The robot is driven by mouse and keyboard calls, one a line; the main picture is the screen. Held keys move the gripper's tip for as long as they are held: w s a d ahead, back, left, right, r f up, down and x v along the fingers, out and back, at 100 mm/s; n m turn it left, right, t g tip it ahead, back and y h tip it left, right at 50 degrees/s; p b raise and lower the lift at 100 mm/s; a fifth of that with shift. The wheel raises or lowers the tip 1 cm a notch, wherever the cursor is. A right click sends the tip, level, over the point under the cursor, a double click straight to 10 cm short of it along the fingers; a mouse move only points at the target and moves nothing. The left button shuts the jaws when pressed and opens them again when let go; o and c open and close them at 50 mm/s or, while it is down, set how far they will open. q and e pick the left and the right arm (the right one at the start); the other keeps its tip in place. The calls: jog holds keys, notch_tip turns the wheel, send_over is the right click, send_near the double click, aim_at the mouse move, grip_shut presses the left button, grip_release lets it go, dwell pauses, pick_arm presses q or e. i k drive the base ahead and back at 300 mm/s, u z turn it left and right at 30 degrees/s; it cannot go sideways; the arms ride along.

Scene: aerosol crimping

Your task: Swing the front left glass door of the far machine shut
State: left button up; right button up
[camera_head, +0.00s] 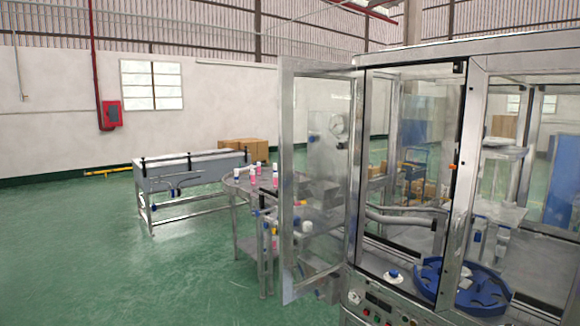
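The front left glass door (320,170) of the machine (471,130) stands open. Its metal frame (287,170) reaches out to the left of the cabinet, with the free upright edge farthest left and the hinge side at the cabinet's left post (355,170). The doorway to the right of that post is uncovered, and a blue rotary part (430,280) and a grey horizontal tube show inside. No gripper of mine can be made out in this view.
A round metal table (238,183) with several small white and pink containers stands behind and left of the door. Farther left is a long metal conveyor bench (190,178). A control panel with buttons (378,302) sits below the doorway. The green floor (120,260) at left is clear.

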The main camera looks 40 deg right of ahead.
aim_at(288, 66)
jog(key=i, duration=3.25)
jog(key=z, duration=3.5)
